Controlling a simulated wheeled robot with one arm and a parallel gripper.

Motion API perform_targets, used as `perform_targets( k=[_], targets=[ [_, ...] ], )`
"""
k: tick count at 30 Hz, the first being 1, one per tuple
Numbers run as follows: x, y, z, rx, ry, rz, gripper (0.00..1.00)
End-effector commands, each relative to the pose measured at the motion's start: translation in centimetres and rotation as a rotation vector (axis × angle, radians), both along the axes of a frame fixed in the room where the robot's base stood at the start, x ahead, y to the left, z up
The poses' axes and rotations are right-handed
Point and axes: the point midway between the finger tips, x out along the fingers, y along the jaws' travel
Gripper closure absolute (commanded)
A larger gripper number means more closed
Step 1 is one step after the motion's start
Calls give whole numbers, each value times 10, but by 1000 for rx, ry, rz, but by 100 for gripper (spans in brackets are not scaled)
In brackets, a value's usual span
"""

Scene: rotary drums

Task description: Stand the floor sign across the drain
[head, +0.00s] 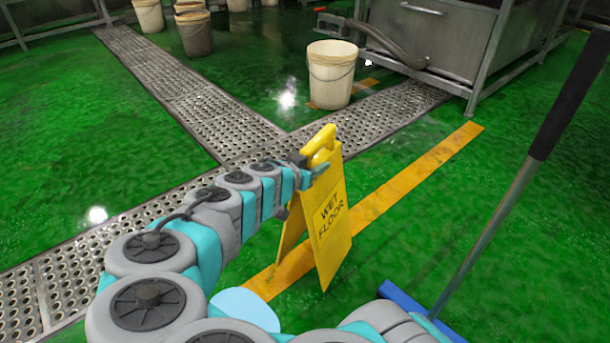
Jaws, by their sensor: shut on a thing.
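The yellow floor sign (331,221), marked "WET FLOOR", is upright with its two panels spread in an A shape. It is over or on the yellow floor line, on the near side of the drain; I cannot tell whether its feet touch the floor. My gripper (312,168) is shut on the sign near its top handle, and the arm hides part of the sign's left side. The perforated metal drain (365,120) runs from lower left to upper right behind the sign, and a branch (180,85) joins it from the upper left.
A white bucket (331,75) stands just beyond the drain. A metal tank (430,42) on legs, with a hose (385,42), is at upper right. A long-handled tool (515,195) with a blue base leans at right. More buckets (194,32) stand at the back. Green floor (70,130) at left is clear.

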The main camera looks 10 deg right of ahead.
Motion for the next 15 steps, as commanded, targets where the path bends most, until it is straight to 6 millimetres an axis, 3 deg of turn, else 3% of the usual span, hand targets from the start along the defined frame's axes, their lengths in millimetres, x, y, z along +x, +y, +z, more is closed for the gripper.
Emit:
perform_targets(
  k=[6, 15],
  targets=[
    [29, -27, 2, -1, -2, 142, 100],
    [58, -44, 2, 1, 0, 284, 100]
  ],
)
